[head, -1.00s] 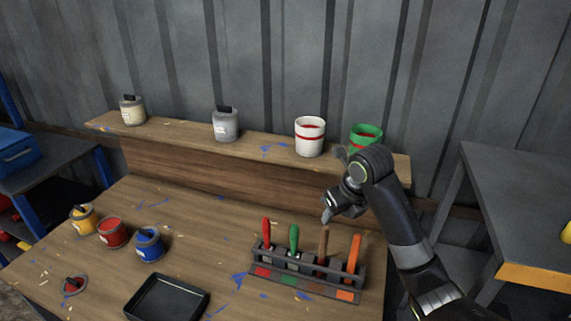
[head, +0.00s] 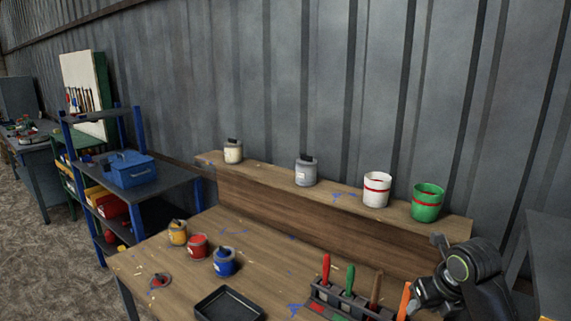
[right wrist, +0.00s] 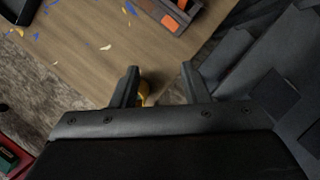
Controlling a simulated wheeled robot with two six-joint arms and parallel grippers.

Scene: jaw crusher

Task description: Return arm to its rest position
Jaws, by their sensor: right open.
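My right arm (head: 468,270) comes in at the right edge of the head view, beside the right end of the workbench. My right gripper (right wrist: 160,72) shows in the right wrist view with its two fingers apart and nothing held between them. In the head view the right gripper (head: 418,300) is close to the orange-handled tool in the rack, partly cut off by the arm's own bulk; I cannot tell whether they touch. My left gripper is not in view.
The tool rack (head: 345,305) holds several coloured-handled tools at the bench's front. A black tray (head: 229,304) and small paint cans (head: 197,246) stand left of it. Four-sided shelf clutter includes a white bucket (head: 376,190) and green bucket (head: 427,203). A blue toolbox (head: 130,168) stands left.

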